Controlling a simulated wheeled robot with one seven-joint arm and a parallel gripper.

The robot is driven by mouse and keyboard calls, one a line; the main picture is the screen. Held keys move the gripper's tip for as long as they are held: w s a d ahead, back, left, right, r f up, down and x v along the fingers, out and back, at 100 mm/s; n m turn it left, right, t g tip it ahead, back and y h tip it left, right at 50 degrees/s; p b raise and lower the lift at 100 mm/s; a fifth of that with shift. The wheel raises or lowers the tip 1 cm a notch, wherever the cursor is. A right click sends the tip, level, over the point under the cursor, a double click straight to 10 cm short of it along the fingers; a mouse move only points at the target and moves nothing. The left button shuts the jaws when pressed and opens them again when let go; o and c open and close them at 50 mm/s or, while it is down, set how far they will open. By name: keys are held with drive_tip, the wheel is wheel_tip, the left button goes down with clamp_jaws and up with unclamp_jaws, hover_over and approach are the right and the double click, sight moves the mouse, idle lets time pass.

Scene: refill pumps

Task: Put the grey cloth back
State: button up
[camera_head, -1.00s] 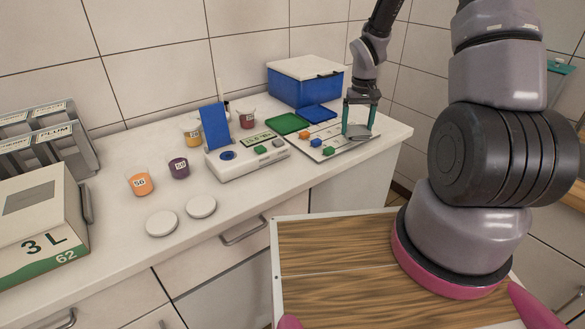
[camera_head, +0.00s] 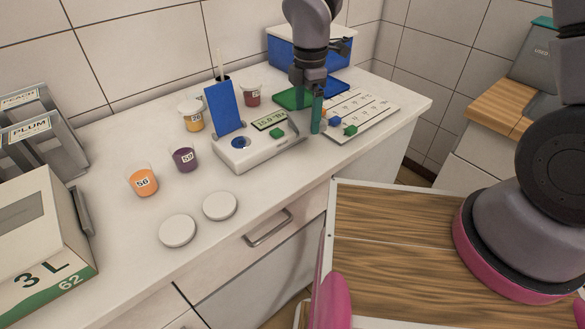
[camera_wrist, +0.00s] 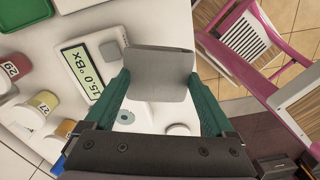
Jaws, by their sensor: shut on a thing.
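The grey cloth (camera_wrist: 158,70) is a flat, squarish piece between the two green fingers of my gripper (camera_wrist: 160,82) in the wrist view. The gripper is shut on it. Below it lies the white meter with a 15.0 °Bx display (camera_wrist: 85,71). In the head view my gripper (camera_head: 308,112) is just right of the meter (camera_head: 254,150), between it and the white marked board (camera_head: 374,109).
A blue panel (camera_head: 223,106) stands upright at the meter. Small cups, including an orange one (camera_head: 143,182) and a purple one (camera_head: 185,159), stand to its left. Green and blue blocks (camera_head: 350,130) lie on the board's left side. The front counter around two white lids (camera_head: 178,230) has free room.

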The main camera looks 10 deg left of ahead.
drive_tip(key=s+a+f+n, duration=0.2)
drive_tip(key=s+f, duration=0.1)
drive_tip(key=s+a+f+n, duration=0.1)
drive_tip(key=s, duration=0.1)
drive_tip(key=shift+f+n, duration=0.3)
drive_tip(key=shift+f, duration=0.05)
drive_tip(key=shift+w+f, duration=0.1)
drive_tip(key=shift+f, duration=2.25)
drive_tip(key=shift+f, duration=0.1)
drive_tip(key=o, duration=1)
